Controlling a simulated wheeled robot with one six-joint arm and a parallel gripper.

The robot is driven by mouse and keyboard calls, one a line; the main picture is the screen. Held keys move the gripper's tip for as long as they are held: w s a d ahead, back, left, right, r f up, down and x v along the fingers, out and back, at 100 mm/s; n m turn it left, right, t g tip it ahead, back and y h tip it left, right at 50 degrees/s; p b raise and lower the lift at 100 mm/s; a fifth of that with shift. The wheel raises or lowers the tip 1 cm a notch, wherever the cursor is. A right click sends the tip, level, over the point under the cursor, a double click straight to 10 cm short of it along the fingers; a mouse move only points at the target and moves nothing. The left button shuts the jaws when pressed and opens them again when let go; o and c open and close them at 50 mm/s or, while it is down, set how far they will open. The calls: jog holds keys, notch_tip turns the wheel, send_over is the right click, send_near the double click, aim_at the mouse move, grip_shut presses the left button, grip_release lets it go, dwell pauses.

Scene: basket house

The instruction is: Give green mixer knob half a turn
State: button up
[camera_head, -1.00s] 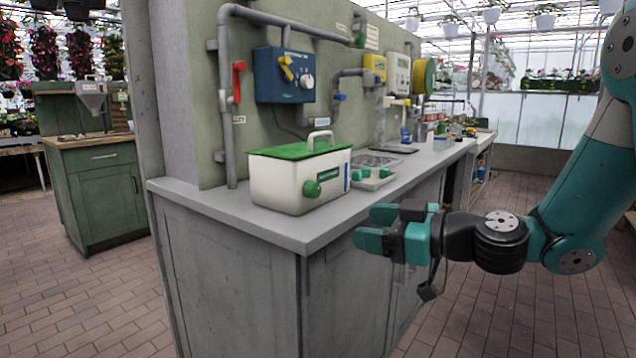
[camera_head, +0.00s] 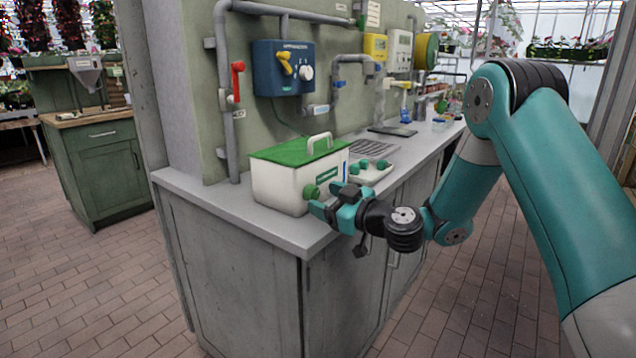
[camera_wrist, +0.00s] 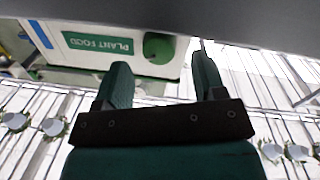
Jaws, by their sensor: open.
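A round green knob (camera_head: 310,191) sticks out of the front of a white box (camera_head: 275,187) with a green lid. The box stands on the grey counter (camera_head: 215,200). The knob also shows in the wrist view (camera_wrist: 158,47), beside a green "PLANT FOOD" label (camera_wrist: 97,43). My gripper (camera_head: 331,202) is open and empty, close in front of the knob at the counter's edge. In the wrist view the knob appears beyond the gap between my fingertips (camera_wrist: 163,78). I see no contact with it.
A blue wall unit (camera_head: 284,68) with a yellow lever and a red-handled pipe (camera_head: 237,82) are behind. The counter corner is below my gripper. The brick floor (camera_head: 110,285) in front is clear.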

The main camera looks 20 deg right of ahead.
aim_at(312, 193)
jog(key=shift+p+x, duration=0.35)
jog(key=shift+x, duration=1.05)
jog(key=c, duration=0.9)
